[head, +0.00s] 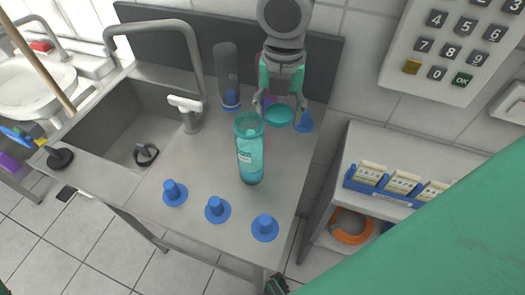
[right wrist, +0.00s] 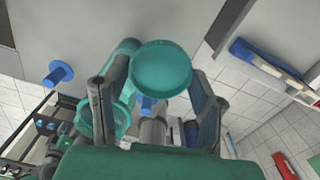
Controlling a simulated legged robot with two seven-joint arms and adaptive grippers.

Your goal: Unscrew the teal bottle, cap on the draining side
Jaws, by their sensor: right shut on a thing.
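The teal bottle (head: 250,162) stands upright on the steel draining side (head: 205,160), to the right of the sink. Its top is open and uncapped. My right gripper (head: 279,106) is shut on the teal cap (head: 279,116), just behind and to the right of the bottle's mouth, apart from it. In the right wrist view the cap (right wrist: 161,68) sits between the two fingertips, with a see-through teal round shape, likely the bottle (right wrist: 105,120), beside the left finger.
Blue pegs (head: 215,210) stand along the front of the draining side; another (head: 304,121) is behind, right of the cap. A clear grey bottle (head: 228,78) stands near the tap (head: 190,105). The sink (head: 125,120) lies left. A shelf with boxes (head: 385,185) stands right.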

